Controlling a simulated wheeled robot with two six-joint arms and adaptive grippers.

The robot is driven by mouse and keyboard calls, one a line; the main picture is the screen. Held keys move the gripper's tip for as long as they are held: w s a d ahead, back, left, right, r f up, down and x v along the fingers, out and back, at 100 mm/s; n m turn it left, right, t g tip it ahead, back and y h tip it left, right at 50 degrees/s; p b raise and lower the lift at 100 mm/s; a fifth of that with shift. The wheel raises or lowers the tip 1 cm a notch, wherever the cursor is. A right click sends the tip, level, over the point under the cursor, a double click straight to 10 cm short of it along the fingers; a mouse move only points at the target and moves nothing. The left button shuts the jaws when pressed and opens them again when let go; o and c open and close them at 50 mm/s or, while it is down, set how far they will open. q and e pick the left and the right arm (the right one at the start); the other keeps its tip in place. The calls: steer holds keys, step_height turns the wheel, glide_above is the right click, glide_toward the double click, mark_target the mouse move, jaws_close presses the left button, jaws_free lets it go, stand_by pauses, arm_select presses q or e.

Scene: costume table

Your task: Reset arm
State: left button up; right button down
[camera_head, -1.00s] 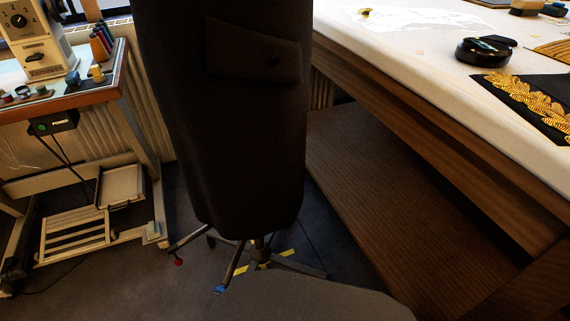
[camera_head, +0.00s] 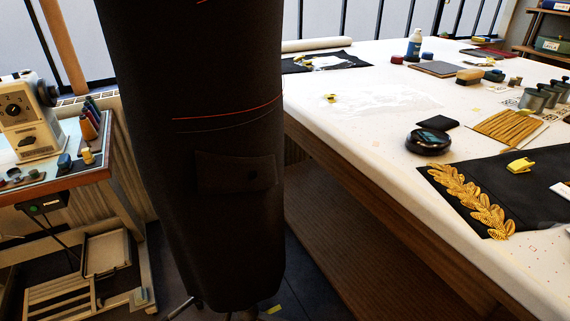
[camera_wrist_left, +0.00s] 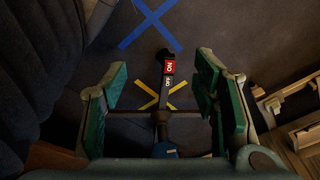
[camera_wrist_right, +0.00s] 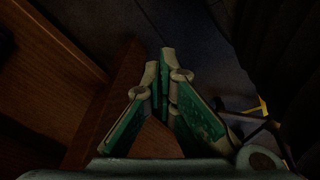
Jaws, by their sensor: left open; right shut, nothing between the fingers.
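My left gripper (camera_wrist_left: 160,92) is open and empty in the left wrist view. Neither gripper shows in the head view. A dark garment (camera_head: 215,120) with a flap pocket and red and grey lines hangs on a stand in the middle of the head view.
A large white-topped table (camera_head: 370,140) fills the right, holding gold leaf embroidery (camera_head: 470,200), a black round tin (camera_head: 428,141) and a blue bottle (camera_head: 414,46). A sewing machine (camera_head: 30,115) stands on a smaller table at the left. Dark fabric borders the left wrist view.

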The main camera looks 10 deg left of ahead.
arm_select(q)
steer(key=s+r+p, duration=0.4)
steer(key=s+p, duration=0.2)
steer(key=p, duration=0.3)
steer(key=s+a+r+g+p, duration=0.1)
steer(key=s+r+p, duration=0.4)
steer(key=s+p, duration=0.2)
steer(key=p, duration=0.2)
steer(key=shift+a+p, duration=0.25)
steer(key=shift+p, duration=0.1)
arm_select(e)
steer(key=s+d+r+g, duration=0.1)
steer(key=s+r, duration=0.8)
steer(key=s, duration=0.4)
steer(key=shift+d, duration=0.25)
